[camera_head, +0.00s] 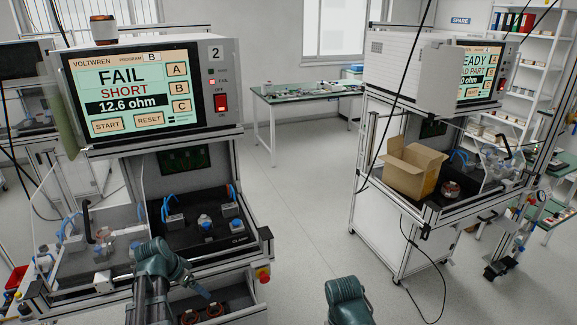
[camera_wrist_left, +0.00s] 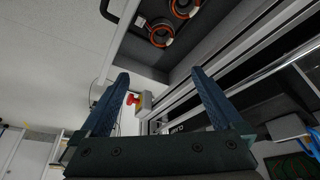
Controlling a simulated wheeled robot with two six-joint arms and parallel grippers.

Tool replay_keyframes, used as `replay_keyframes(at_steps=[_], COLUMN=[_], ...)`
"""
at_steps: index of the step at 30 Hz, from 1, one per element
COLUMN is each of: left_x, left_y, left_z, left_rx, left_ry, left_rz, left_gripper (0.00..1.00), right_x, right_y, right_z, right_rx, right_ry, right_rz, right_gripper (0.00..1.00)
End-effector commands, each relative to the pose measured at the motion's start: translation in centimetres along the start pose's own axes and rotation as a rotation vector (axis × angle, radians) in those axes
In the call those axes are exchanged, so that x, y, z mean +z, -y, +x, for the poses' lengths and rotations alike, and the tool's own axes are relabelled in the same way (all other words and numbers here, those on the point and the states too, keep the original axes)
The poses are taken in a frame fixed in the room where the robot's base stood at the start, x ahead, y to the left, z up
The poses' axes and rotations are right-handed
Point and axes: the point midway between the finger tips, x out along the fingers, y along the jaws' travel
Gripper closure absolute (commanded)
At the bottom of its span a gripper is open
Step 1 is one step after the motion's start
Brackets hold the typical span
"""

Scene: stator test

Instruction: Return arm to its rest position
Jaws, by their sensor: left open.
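My left arm (camera_head: 155,265) rises from the bottom of the head view in front of the left test bench. My left gripper (camera_wrist_left: 163,85) is open and empty in the left wrist view, with two dark blue fingers apart. In the head view only a small part of it shows, low beside the arm. My right arm (camera_head: 347,302) shows as one teal link at the bottom edge. Its gripper is out of view.
The left tester (camera_head: 150,95) reads FAIL, SHORT, 12.6 ohm. An open drawer holds copper-ringed stators (camera_wrist_left: 161,34). A red emergency button (camera_head: 263,275) is on the bench corner. A cardboard box (camera_head: 410,172) stands on the right bench. Floor (camera_head: 310,215) between benches is clear.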

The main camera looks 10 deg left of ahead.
Motion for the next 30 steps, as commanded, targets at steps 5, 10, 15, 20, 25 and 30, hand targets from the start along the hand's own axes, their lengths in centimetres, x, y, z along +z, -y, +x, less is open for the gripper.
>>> replay_keyframes(at_steps=[5,10,15,20,25,30], left_x=[-1.8,-3.0,-2.5,-1.4,-0.3,0.1], left_y=[-6.5,-15.3,-23.2,-29.0,-32.5,-33.8], left_z=[1.4,2.6,2.8,2.5,2.0,1.7], left_rx=[0.042,0.062,0.033,-0.022,-0.077,-0.104], left_ry=[0.077,0.2,0.314,0.391,0.432,0.445], left_rz=[0.008,0.005,0.002,-0.002,-0.009,-0.015], left_gripper=[0.0,0.0,0.0,0.0,0.0,0.0], right_x=[0.0,0.0,0.0,0.0,0.0,0.0], right_y=[0.0,0.0,0.0,0.0,0.0,0.0], right_z=[0.0,0.0,0.0,0.0,0.0,0.0], right_rx=[0.0,0.0,0.0,0.0,0.0,0.0], right_ry=[0.0,0.0,0.0,0.0,0.0,0.0], right_rz=[0.0,0.0,0.0,0.0,0.0,0.0], right_gripper=[1.0,1.0,1.0,1.0,1.0,1.0])
